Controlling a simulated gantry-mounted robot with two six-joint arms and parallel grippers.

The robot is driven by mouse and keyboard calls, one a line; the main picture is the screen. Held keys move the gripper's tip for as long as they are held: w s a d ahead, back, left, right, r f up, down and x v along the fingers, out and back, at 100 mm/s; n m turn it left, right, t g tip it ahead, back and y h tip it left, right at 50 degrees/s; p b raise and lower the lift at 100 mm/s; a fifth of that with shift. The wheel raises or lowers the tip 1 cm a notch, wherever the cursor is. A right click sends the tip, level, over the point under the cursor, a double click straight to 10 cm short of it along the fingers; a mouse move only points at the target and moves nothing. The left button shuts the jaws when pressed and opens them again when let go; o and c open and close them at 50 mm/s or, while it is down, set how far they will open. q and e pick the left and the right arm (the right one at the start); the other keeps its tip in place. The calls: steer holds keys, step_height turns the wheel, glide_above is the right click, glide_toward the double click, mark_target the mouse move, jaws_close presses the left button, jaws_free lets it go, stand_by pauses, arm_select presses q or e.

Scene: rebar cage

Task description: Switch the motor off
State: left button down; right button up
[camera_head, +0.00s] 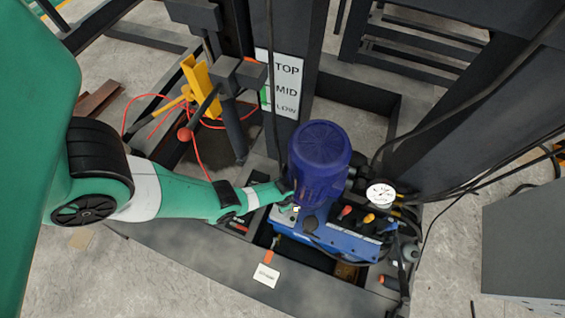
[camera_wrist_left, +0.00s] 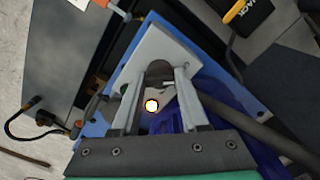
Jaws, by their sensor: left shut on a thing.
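The blue motor (camera_head: 320,160) stands upright on a blue hydraulic unit (camera_head: 325,238). My left arm reaches in from the left, and my left gripper (camera_head: 284,203) is at the lower left side of the motor. In the left wrist view the two grey fingers of the gripper (camera_wrist_left: 158,78) are shut on a dark rounded knob (camera_wrist_left: 158,68) at a light grey plate (camera_wrist_left: 165,45). A round lit lamp (camera_wrist_left: 152,105) glows between the fingers. The knob is hidden in the head view, and its exact turn cannot be told. My right gripper is not in view.
A pressure gauge (camera_head: 380,194) and red and yellow levers (camera_head: 369,218) sit right of the motor. Black hoses (camera_head: 450,195) run to the right. A TOP/MID/LOW sign (camera_head: 287,85) is on the post behind. A dark frame beam (camera_head: 200,262) crosses the front.

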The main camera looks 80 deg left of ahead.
arm_select(q)
steer(key=shift+n, duration=0.5)
steer(key=shift+c, duration=2.1)
jaws_free()
step_height(320, 180, up, 12)
steer(key=p, duration=1.1)
steer(key=shift+f+p, duration=0.2)
steer(key=shift+p, duration=0.1)
